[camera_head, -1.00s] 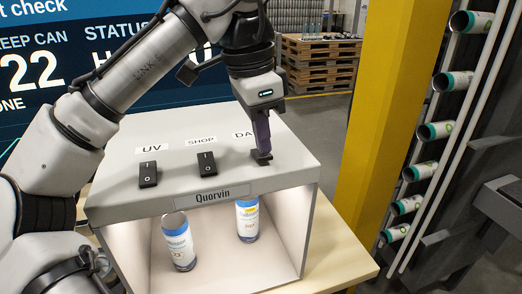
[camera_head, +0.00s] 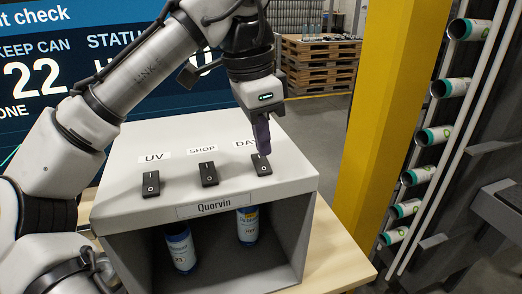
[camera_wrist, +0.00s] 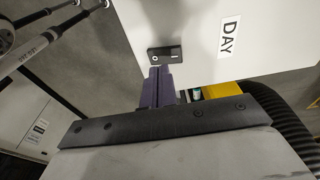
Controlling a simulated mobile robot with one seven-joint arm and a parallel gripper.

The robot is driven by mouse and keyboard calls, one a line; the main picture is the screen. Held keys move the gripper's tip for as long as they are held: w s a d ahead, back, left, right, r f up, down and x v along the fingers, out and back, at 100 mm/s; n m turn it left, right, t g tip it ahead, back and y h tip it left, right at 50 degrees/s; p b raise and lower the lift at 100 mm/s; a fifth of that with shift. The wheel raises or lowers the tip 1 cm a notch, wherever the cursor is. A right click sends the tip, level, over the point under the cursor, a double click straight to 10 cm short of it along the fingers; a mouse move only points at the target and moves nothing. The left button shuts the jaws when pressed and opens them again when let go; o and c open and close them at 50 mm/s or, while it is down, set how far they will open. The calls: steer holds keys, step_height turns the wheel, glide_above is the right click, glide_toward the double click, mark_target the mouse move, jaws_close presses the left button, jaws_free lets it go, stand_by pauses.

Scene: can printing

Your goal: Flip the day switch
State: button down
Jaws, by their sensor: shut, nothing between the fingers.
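The day switch (camera_head: 261,166) is a black rocker on the right of the light box's top, below the partly hidden DAY label (camera_head: 245,143). In the wrist view the switch (camera_wrist: 165,54) lies just past my fingertips, with the DAY label (camera_wrist: 229,37) to its right. My gripper (camera_head: 262,152) is shut and empty, pointing down at the far end of the switch; it also shows in the wrist view (camera_wrist: 158,72). I cannot tell whether the fingertips touch the switch. The box interior (camera_head: 212,246) is dark.
The UV switch (camera_head: 151,184) and SHOP switch (camera_head: 208,174) sit to the left on the same box top. Two cans, a left one (camera_head: 181,250) and a right one (camera_head: 247,226), stand inside the box. A yellow post (camera_head: 384,120) rises to the right.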

mark_target(262, 166)
steer(key=shift+r, duration=2.35)
